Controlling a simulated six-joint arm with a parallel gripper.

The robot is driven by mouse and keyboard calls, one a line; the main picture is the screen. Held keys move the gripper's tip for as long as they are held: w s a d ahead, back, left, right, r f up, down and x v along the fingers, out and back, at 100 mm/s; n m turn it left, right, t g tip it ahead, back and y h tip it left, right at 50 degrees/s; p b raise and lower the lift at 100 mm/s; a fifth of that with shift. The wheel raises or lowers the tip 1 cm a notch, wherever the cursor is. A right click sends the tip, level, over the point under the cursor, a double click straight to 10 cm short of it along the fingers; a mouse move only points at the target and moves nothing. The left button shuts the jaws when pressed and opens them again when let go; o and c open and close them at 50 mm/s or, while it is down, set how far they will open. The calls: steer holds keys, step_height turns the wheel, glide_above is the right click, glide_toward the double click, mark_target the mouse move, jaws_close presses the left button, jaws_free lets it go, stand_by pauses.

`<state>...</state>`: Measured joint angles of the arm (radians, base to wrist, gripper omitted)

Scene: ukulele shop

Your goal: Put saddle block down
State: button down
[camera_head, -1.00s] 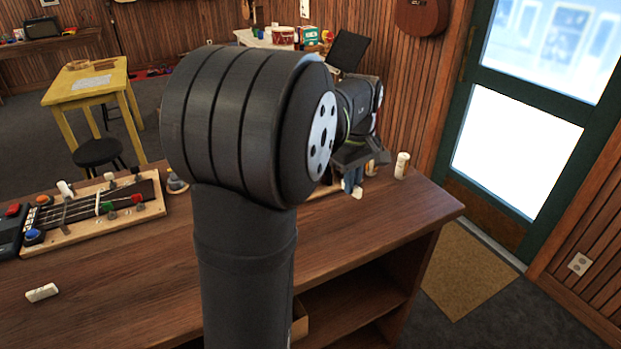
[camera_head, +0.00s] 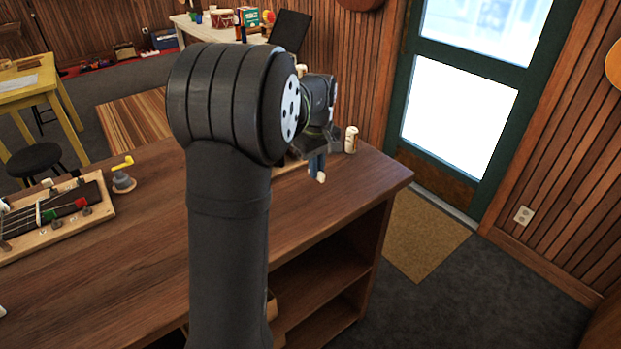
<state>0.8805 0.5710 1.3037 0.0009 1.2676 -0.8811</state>
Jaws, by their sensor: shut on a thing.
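My gripper (camera_head: 317,164) reaches over the right part of the wooden workbench (camera_head: 150,245), beyond my large dark arm link. Its blue fingers point down and are shut on a small pale block, the saddle block (camera_head: 321,177), whose lower end shows below the fingertips. The block is left of and nearer than a white bottle (camera_head: 351,139). I cannot tell from this view whether it touches the bench top. My arm hides part of the bench behind it.
A wooden fretboard jig (camera_head: 60,215) with coloured clamps lies at the left. A grey round piece with a yellow handle (camera_head: 122,180) stands beyond it. Another white object (camera_head: 2,311) is cut off at the left edge. Open shelves (camera_head: 325,290) are below.

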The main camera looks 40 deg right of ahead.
mark_target(312, 190)
steer(key=shift+w+a+f, duration=0.15)
steer(key=shift+w+f, duration=0.25)
steer(key=shift+w, duration=0.3)
steer(key=shift+f, duration=2)
steer(key=shift+f, duration=0.1)
steer(key=c, duration=1.5)
jaws_free()
step_height(312, 190, up, 12)
steer(key=shift+r, duration=0.15)
